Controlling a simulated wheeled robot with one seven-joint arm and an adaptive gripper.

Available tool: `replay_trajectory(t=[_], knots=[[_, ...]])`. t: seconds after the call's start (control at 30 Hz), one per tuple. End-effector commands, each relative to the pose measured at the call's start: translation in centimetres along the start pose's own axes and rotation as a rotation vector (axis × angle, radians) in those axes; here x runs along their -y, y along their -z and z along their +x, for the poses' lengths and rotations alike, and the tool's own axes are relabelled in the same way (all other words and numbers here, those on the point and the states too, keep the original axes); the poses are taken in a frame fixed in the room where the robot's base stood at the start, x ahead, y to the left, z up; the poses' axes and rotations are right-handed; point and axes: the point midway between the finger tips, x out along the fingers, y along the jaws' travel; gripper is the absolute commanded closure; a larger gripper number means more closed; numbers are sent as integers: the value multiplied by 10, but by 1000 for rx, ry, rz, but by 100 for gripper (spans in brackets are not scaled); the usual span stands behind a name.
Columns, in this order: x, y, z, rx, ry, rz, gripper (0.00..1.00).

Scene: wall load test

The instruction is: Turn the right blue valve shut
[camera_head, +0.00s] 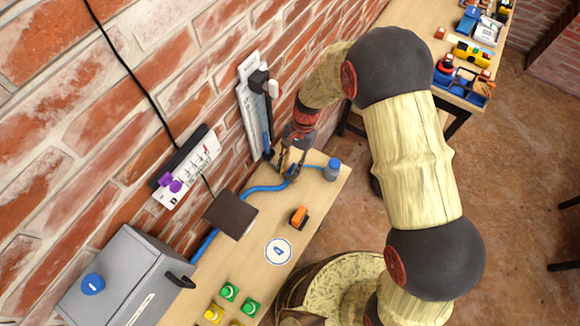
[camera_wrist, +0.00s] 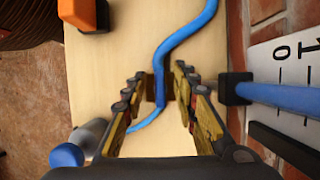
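My gripper (camera_head: 288,170) is over the far end of the wooden bench, close to the brick wall. In the wrist view its fingers (camera_wrist: 159,76) are apart, with a blue hose (camera_wrist: 178,42) showing in the gap; I cannot tell whether they touch it. The blue hose (camera_head: 262,188) runs along the bench. A grey cylinder with a blue cap (camera_head: 332,168) stands right of my gripper and shows at lower left in the wrist view (camera_wrist: 68,155). A blue knob (camera_head: 92,284) sits on a grey box at left. I cannot tell which blue part is the right valve.
A scale panel (camera_head: 250,108) with a blue rod (camera_wrist: 285,96) is on the wall close beside my gripper. A power strip (camera_head: 187,172), a dark plate (camera_head: 231,213), an orange block (camera_head: 299,217) and green buttons (camera_head: 229,292) are nearer. A second table (camera_head: 405,18) stands behind.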

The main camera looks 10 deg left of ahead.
Motion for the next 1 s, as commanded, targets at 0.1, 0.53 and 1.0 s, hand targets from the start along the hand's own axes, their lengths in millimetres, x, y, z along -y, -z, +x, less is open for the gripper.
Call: replay_trajectory(t=[0.1,0.53,1.0], knots=[[0,0,0,0,0,0,75],[0,0,0,0,0,0,100],[0,0,-1,0,6,13,100]])
